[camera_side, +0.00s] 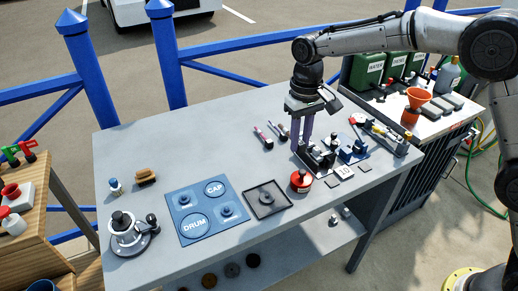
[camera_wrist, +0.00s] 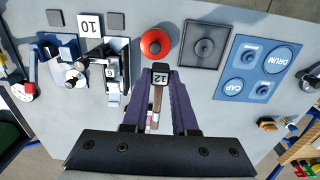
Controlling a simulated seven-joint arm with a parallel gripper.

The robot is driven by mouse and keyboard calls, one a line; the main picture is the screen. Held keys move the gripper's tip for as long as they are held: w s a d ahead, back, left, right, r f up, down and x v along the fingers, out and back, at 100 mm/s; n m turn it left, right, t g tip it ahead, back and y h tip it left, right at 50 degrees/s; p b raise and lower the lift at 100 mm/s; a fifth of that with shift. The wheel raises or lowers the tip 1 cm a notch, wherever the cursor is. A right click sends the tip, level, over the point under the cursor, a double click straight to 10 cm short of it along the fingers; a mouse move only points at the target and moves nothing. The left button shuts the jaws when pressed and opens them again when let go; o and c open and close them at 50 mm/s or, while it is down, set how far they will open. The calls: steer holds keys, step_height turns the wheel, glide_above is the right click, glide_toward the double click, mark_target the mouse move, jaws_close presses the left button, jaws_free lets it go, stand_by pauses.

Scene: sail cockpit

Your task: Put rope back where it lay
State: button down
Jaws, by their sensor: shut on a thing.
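My gripper (camera_side: 302,140) points down over the middle of the grey bench, left of and behind a black-and-white block with levers (camera_side: 318,158). In the wrist view its purple fingers (camera_wrist: 161,72) close on a narrow brown piece (camera_wrist: 157,100) with a white tag marked 12 (camera_wrist: 161,79) at the tips. This looks like the rope, though it is too small to make out its strands. The fingers hide it in the side view. I cannot tell whether it touches the bench.
A red round knob (camera_side: 300,181) and a dark square tray (camera_side: 267,199) lie in front. A blue DRUM and CAP mat (camera_side: 207,208) and a winch (camera_side: 130,234) are left. Two pen-like things (camera_side: 264,137) lie behind. A tile marked 10 (camera_side: 345,171) is right.

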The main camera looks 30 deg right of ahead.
steer(key=w+a+f, duration=0.2)
steer(key=w+f, duration=0.1)
steer(key=w, duration=0.3)
glide_above(265, 162)
steer(key=f, duration=0.5)
steer(key=shift+s+f, duration=0.2)
steer(key=shift+f, duration=0.05)
steer(key=shift+w+a+f, duration=0.1)
steer(key=shift+w+f, duration=0.05)
steer(key=shift+f, duration=1.65)
steer(key=shift+f, duration=0.1)
steer(key=c, duration=0.7)
jaws_free()
step_height(265, 162, up, 12)
